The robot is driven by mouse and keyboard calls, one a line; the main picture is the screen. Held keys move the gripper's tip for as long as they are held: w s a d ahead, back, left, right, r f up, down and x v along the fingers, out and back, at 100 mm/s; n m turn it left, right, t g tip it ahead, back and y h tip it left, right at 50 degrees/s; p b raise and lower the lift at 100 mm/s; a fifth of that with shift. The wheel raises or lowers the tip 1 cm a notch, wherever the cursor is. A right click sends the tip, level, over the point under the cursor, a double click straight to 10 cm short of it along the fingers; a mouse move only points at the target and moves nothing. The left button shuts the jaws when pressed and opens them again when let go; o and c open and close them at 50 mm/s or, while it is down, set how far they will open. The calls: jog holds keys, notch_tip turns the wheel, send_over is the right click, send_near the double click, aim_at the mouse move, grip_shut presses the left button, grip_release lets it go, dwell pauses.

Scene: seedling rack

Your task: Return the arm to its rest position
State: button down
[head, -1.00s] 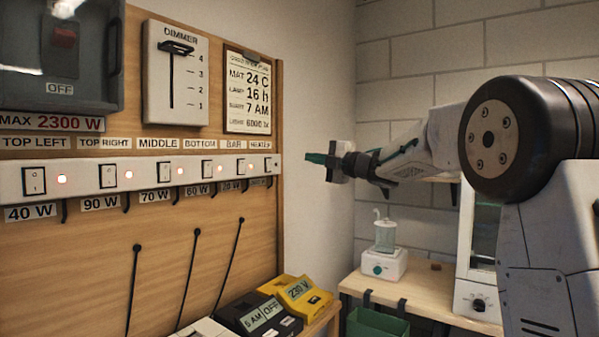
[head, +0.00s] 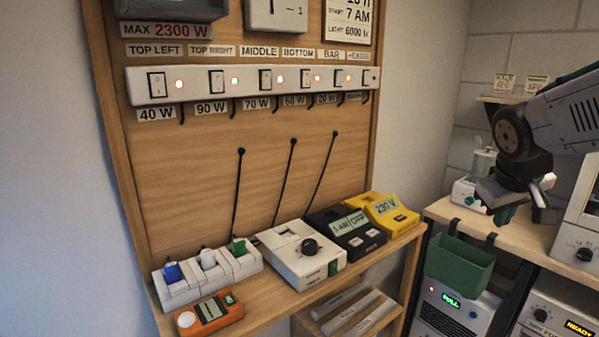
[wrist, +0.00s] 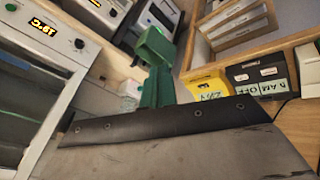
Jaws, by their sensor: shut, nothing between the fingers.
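My arm (head: 560,115) shows at the right of the head view, bent, with its wrist hanging down. My gripper (head: 507,214) points downward above the right-hand bench, left of the white cabinet. Its green fingers (wrist: 158,90) also show in the wrist view, where they are together with nothing held.
A green bin (head: 458,262) hangs from the bench front (head: 450,213), below and left of my gripper. The switch strip (head: 250,82) is on the wooden panel at left. A yellow device (head: 390,213) sits on the shelf. Space between panel and arm is open.

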jog(key=s+a+f+g+y, duration=0.1)
jog(key=s+a, duration=0.3)
jog(key=s, duration=0.3)
jog(key=s+a+f+g+y, duration=0.1)
jog(key=s+a+f, duration=0.1)
jog(key=s, duration=0.6)
jog(key=s+a+f+m+g+y, duration=0.1)
jog(key=s+a, duration=0.4)
jog(key=s, duration=0.2)
jog(key=shift+s+a+f+y, duration=0.3)
jog(key=shift+s+a+f, duration=0.05)
jog(key=shift+s+f, duration=0.05)
jog(key=shift+a, duration=0.1)
